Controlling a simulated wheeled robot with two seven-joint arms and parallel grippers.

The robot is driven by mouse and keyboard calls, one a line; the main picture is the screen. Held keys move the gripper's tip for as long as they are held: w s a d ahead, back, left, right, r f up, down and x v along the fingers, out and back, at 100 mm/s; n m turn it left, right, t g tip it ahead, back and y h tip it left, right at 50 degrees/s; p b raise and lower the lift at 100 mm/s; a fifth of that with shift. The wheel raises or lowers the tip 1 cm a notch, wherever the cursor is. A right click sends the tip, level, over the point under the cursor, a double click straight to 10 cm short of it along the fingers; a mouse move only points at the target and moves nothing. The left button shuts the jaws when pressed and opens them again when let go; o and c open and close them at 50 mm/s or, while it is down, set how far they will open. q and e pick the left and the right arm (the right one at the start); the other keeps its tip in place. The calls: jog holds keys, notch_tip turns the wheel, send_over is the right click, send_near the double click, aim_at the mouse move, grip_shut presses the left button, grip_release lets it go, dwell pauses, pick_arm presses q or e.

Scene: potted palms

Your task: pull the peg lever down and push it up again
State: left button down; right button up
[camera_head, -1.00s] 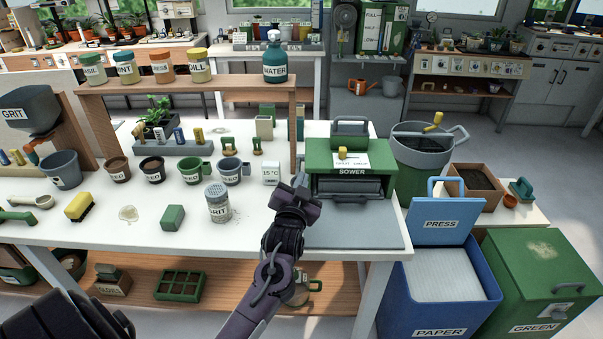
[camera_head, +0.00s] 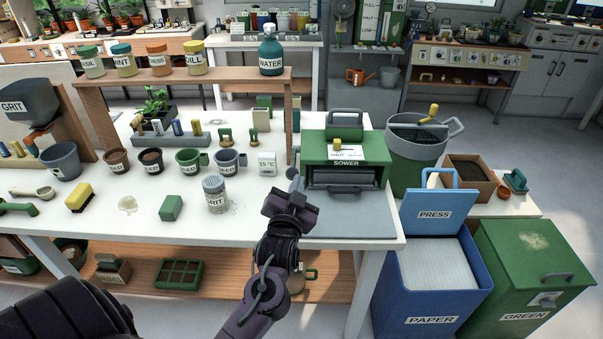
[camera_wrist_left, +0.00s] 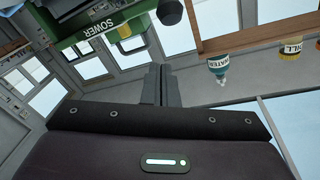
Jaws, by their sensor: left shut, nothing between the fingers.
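The green sower (camera_head: 318,149) stands at the right end of the white bench, with a grey handle on top and a dark roller in its front. A small yellow peg (camera_head: 338,146) stands on its upper face beside a white label; I cannot tell for sure that it is the peg lever. My left gripper (camera_head: 296,180) is shut and empty, just left of the sower's front and apart from it. The left wrist view shows the closed fingers (camera_wrist_left: 160,85) with the sower (camera_wrist_left: 85,22) tipped over at upper left. My right gripper is out of view.
The grit shaker (camera_head: 215,195), a green block (camera_head: 171,208) and several cups stand left of my gripper. A wooden shelf (camera_head: 180,85) with jars and a water bottle (camera_head: 271,53) rises behind. The blue paper bin (camera_head: 432,285) is right of the bench.

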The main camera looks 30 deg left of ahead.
aim_at(290, 177)
pick_arm(q)
jog(key=c, duration=2.1)
grip_release()
jog(key=shift+v, duration=1.05)
jog(key=shift+c, duration=0.2)
jog(key=shift+o, duration=1.2)
jog(key=shift+s+d+f, duration=0.1)
jog(key=shift+f, duration=0.1)
jog(key=o, duration=0.9)
jog(key=a+f+n+h+b, duration=0.1)
jog(key=a, duration=0.1)
jog(key=a+f+n+h, duration=0.1)
jog(key=a+f+n, duration=0.1)
jog(key=shift+a+n+b, duration=0.2)
jog(key=shift+n+b, duration=0.1)
jog(key=shift+b, duration=0.05)
jog(key=shift+c, duration=0.2)
jog(key=shift+t, duration=0.3)
jog(key=x, duration=0.4)
jog(key=p+x, duration=0.1)
jog(key=x, duration=0.3)
jog(key=shift+f, duration=0.25)
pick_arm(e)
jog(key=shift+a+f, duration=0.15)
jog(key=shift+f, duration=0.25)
pick_arm(q)
jog(key=shift+c, duration=0.4)
